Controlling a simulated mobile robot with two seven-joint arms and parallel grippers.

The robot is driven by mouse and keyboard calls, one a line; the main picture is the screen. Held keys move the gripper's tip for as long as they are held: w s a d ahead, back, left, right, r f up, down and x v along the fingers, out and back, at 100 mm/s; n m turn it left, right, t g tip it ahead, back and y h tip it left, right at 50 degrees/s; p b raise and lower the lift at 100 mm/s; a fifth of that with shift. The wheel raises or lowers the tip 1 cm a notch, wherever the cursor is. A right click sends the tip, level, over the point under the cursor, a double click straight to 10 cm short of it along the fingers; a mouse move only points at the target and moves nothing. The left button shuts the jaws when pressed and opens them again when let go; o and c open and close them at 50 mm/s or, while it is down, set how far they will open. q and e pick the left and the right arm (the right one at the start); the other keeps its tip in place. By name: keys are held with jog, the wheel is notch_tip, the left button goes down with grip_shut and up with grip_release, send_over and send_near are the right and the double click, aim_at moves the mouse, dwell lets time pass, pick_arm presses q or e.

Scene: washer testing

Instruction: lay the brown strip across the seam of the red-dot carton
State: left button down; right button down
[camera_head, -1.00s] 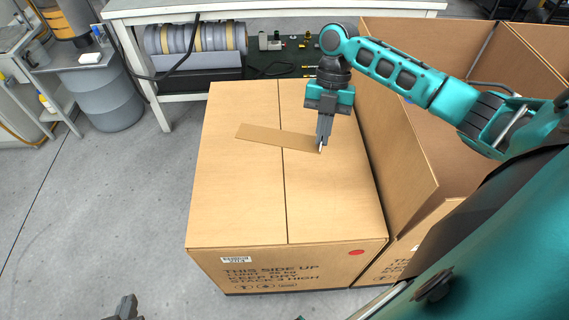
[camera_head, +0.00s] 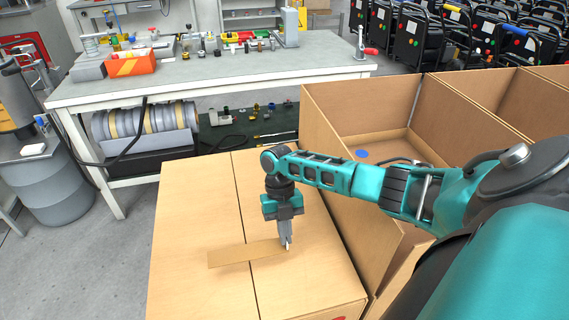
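The red-dot carton (camera_head: 190,215) is closed, and its top seam (camera_head: 241,215) runs from the far edge toward the near side. A sliver of its red dot (camera_head: 339,318) shows at the bottom edge. The brown strip (camera_head: 232,255) lies at or just over the top, crossing the seam, with parts on both sides. I cannot tell whether it is pressed flat. My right gripper (camera_head: 287,245) points down at the strip's right end, fingers closed together, and appears to pinch that end. My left gripper is out of view.
Open cartons (camera_head: 400,125) stand right of the red-dot carton, one with a blue dot (camera_head: 362,154) inside. A workbench (camera_head: 220,75) with an orange bin (camera_head: 130,63) and small parts is behind. A grey drum (camera_head: 60,185) stands at left. Grey floor is free left of the carton.

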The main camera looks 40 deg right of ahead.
jog(key=shift+f, duration=0.35)
notch_tip(320, 180, down, 3)
jog(key=shift+f+b, duration=0.15)
jog(key=shift+b, duration=0.4)
jog(key=shift+f, duration=0.35)
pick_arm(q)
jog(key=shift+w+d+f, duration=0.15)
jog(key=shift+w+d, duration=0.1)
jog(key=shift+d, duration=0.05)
pick_arm(e)
jog(key=c, duration=1.4)
grip_release()
jog(key=shift+o, duration=0.2)
